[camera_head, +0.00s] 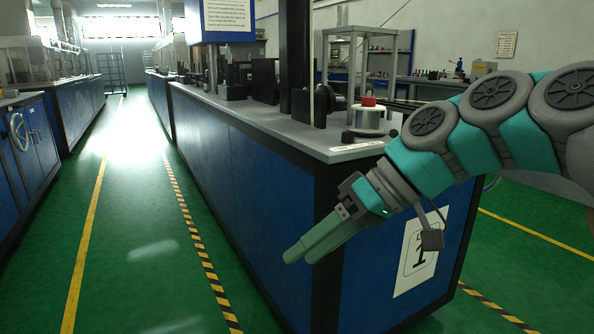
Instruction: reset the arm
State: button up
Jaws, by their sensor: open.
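My gripper (300,252) is at the end of my teal and grey arm, which reaches in from the right side of the head view. Its two long green fingers point down and to the left, in front of the near corner of a blue machine cabinet. The fingers overlap in this view, so the gap between them is hard to see. Nothing shows between them. The gripper is below the cabinet's top edge and appears apart from the cabinet, though the exact distance cannot be told.
The blue cabinet (240,170) has a grey top with a white spool (368,119) and a red piece (368,101) on it. A sign (422,250) is on its end. A green floor aisle (135,240) is clear at left, beside another blue cabinet (30,150).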

jog(key=s+d+f+m+g+h+p, duration=0.1)
jog(key=s+d+f+m+h, duration=0.3)
jog(key=s+f, duration=0.5)
jog(key=s+d+f+m+g+h+p, duration=0.1)
jog(key=s+d+f+m+h+p, duration=0.2)
jog(key=s+d+f, duration=0.6)
notch_tip(320, 180, down, 2)
jog(key=shift+s+f+m+h, duration=0.2)
jog(key=shift+m+h, duration=0.4)
jog(key=shift+h, duration=0.5)
